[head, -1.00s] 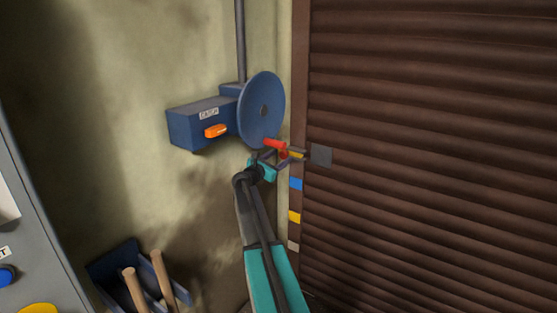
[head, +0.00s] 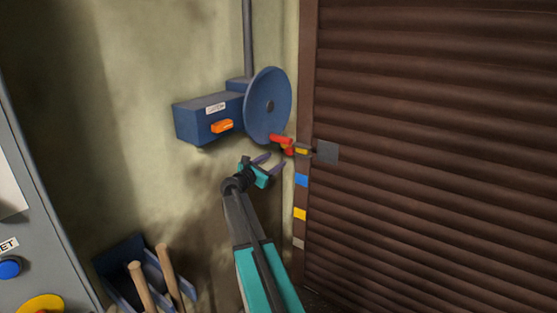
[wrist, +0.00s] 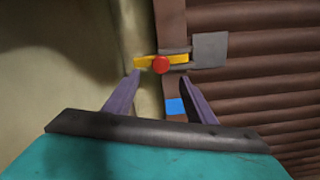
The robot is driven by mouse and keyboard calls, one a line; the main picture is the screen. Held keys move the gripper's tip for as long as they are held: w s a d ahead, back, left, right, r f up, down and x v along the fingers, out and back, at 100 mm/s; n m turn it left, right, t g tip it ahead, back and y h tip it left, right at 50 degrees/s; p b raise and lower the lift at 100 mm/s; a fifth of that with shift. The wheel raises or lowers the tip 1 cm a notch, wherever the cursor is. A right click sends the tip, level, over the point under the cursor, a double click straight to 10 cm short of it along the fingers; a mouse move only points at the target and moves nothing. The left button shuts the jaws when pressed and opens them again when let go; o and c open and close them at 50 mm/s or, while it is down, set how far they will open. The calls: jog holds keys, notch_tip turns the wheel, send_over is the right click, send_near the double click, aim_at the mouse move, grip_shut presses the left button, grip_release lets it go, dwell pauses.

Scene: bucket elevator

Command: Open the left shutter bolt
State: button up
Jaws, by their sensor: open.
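The left shutter bolt is a yellow bar with a red knob (wrist: 161,64) and a grey plate (wrist: 209,50), at the left edge of the brown shutter. In the head view the red knob (head: 281,140) is beside the blue disc, with the grey plate (head: 327,151) to its right. My gripper (head: 271,159) is open and empty, just below and left of the knob. In the wrist view my gripper's fingers (wrist: 160,77) are spread, with the knob beyond and between their tips, apart from them.
A blue box with an orange handle (head: 222,126) and a blue disc (head: 268,105) are on the wall, close above my gripper. Coloured squares mark the door frame (head: 301,180). A blue bin (head: 120,272) with wooden handles stands lower left, beside a grey panel (head: 40,230).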

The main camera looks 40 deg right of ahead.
jog(key=shift+v, duration=2.6)
jog(key=shift+s+f, duration=0.1)
